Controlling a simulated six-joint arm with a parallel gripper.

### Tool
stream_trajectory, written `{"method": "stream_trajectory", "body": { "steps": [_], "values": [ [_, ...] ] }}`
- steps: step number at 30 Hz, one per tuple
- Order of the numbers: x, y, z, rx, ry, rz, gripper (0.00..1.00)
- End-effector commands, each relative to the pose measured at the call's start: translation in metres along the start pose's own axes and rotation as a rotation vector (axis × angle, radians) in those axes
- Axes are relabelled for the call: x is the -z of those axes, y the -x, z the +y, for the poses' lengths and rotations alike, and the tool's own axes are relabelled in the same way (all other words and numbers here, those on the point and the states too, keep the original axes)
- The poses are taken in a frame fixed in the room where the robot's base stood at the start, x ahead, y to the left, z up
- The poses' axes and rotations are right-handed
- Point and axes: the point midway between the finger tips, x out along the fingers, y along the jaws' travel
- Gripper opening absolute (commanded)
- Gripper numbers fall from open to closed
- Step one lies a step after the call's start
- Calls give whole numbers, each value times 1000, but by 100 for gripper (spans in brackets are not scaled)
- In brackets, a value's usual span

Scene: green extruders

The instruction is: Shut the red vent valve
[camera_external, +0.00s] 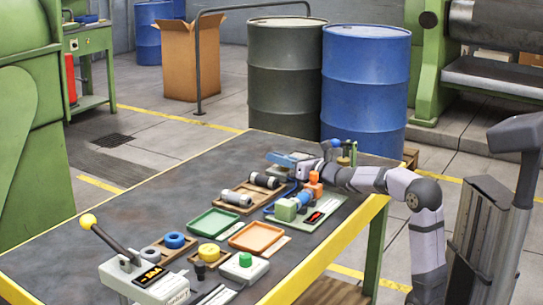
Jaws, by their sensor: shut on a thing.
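The red vent valve (314,177) shows as a small orange-red knob above the small fixture with the green block (286,210), near the right edge of the table. My gripper (312,171) reaches in from the right and is at this knob. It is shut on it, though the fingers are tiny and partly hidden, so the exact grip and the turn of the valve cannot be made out.
A brass-coloured fitting (348,155) stands behind my arm. A brown tray (246,194) with grey cylinders, a green tray (213,222) and an orange tray (257,237) lie to the left. A yellow-knobbed lever box (143,283) stands at the front. The table's left rear area is clear.

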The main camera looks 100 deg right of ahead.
Motion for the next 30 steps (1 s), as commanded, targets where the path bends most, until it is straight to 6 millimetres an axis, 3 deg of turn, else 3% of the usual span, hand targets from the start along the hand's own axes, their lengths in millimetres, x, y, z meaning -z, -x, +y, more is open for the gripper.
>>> {"method": "stream_trajectory", "body": {
  "steps": [11,12,14,15,24,30],
  "values": [
    [-1,1,0,15,-3,-3,0],
    [-1,1,0,15,-3,-3,16],
    [-1,1,0,15,-3,-3,30],
    [-1,1,0,15,-3,-3,32],
    [-2,1,0,14,-3,-3,32],
    [-19,1,4,13,-1,-4,32]
  ]
}}
